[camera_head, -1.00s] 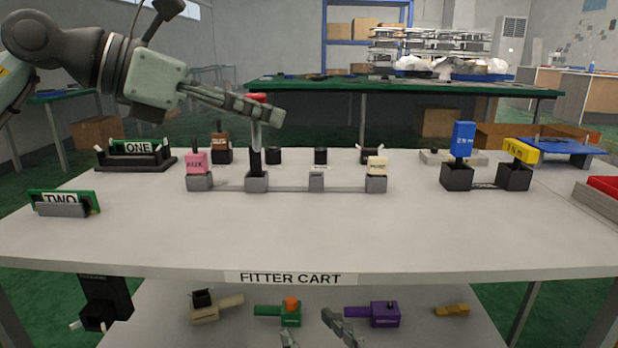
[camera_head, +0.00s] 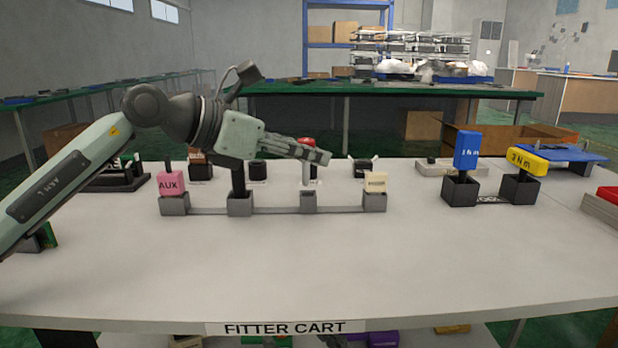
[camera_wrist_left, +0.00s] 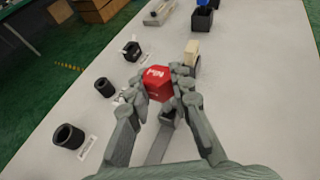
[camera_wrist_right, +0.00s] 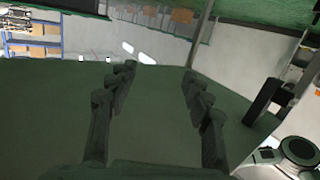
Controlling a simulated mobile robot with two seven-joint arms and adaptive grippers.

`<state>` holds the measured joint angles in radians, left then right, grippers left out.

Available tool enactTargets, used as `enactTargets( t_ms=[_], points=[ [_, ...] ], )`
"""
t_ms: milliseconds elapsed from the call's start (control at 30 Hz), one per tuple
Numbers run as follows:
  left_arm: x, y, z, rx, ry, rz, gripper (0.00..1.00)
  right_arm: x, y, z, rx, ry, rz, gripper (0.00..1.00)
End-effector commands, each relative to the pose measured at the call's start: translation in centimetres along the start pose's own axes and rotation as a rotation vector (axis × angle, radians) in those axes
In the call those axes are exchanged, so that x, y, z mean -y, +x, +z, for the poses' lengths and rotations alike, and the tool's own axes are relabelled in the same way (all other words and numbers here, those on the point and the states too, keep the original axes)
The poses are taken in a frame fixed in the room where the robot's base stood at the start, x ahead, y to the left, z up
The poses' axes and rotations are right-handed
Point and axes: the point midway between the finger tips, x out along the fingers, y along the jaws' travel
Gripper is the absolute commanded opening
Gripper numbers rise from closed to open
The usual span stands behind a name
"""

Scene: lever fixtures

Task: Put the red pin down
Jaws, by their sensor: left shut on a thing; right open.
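The red pin (camera_head: 307,142) has a red head with white lettering in the left wrist view (camera_wrist_left: 158,84) and a pale shaft below it. My left gripper (camera_head: 318,154) is shut on the head, one finger on each side. The pin hangs upright over the third grey socket (camera_head: 308,200) of the bar. I cannot tell whether its tip is inside the socket.
On the same bar stand a pink AUX block (camera_head: 170,184), a black post (camera_head: 239,178) in the second socket and a cream block (camera_head: 376,182). Blue (camera_head: 466,146) and yellow (camera_head: 527,160) levers stand to the right. The cart top's front (camera_head: 300,270) is clear.

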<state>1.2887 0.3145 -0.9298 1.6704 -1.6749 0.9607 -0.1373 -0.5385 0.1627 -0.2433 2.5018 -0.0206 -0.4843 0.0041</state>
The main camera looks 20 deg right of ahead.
Motion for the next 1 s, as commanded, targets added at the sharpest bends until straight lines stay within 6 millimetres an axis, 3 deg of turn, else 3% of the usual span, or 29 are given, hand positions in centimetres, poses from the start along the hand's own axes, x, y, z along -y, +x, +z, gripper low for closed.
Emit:
enactTargets(
  t_ms=[167, 400, 600, 633, 767, 1000],
  points=[
    [0.0, 0.8, -0.8, 0.0, -0.001, 0.0, 0.0, 0.0, 0.0, 0.0, -0.003, 0.0, 0.0, 0.5],
    [0.0, 2.0, -3.7, 0.0, -0.001, 0.0, 0.0, 0.3, 0.0, -0.9, -0.046, 0.005, -0.007, 0.5],
    [0.0, 2.0, -3.8, 0.001, 0.0, 0.001, 0.0, 0.4, 0.0, -1.2, -0.057, 0.006, -0.009, 0.5],
    [0.0, 2.0, -3.8, 0.0, 0.0, 0.001, 0.24, 0.4, 0.0, -1.2, -0.056, 0.006, -0.009, 0.5],
    [0.0, 2.0, -3.8, 0.0, 0.0, 0.001, 0.4, 0.4, 0.0, -1.1, -0.054, 0.006, -0.009, 0.5],
    [-0.1, 2.0, -3.8, 0.001, 0.0, 0.001, 0.41, 0.4, 0.0, -1.1, -0.051, 0.006, -0.009, 0.5]
  ],
)
